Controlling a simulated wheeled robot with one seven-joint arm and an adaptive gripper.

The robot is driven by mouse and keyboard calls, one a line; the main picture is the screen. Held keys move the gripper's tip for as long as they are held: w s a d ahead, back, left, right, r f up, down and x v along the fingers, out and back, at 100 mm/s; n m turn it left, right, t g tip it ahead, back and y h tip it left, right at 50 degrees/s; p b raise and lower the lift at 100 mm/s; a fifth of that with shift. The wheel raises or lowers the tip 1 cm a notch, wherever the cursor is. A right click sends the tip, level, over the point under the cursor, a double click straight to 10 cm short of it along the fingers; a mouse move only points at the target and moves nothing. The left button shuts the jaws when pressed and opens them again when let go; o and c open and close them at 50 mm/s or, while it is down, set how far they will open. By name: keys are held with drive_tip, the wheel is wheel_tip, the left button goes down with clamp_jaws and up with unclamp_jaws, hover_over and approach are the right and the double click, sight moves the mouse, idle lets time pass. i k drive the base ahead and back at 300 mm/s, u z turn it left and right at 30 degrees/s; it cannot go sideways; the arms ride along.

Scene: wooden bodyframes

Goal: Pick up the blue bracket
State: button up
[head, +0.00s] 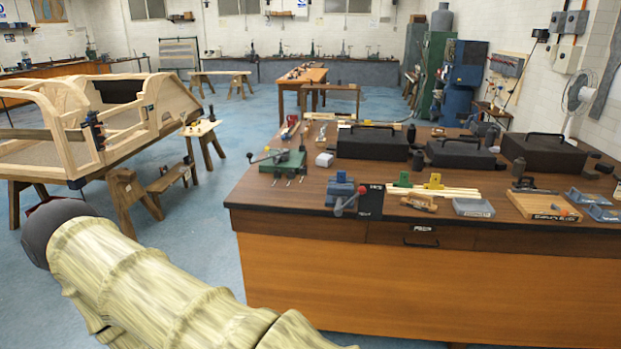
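Blue metal pieces lie on the wooden workbench (300,210). At its right end are two low blue pieces, one behind (588,197) and one in front (604,213), either of which could be the blue bracket. A blue vise-like piece (340,188) with a red-knobbed lever sits at the front edge, left of centre. I cannot tell for sure which is the bracket. My arm, in a pale sleeve, crosses the lower left, well apart from all of them. My gripper fingers do not show.
A green bracket (403,180), a yellow bracket (434,181), a grey tray (473,208) and a wooden board (541,206) lie along the front. Black cases (373,142) stand behind. A wooden bodyframe (100,120) stands at left.

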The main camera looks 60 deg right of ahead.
sight(340, 176)
drive_tip(key=z, duration=0.3)
drive_tip(key=i, duration=1.15)
drive_tip(key=z, duration=1.6)
drive_tip(key=i, duration=0.65)
drive_tip(key=z, duration=0.6)
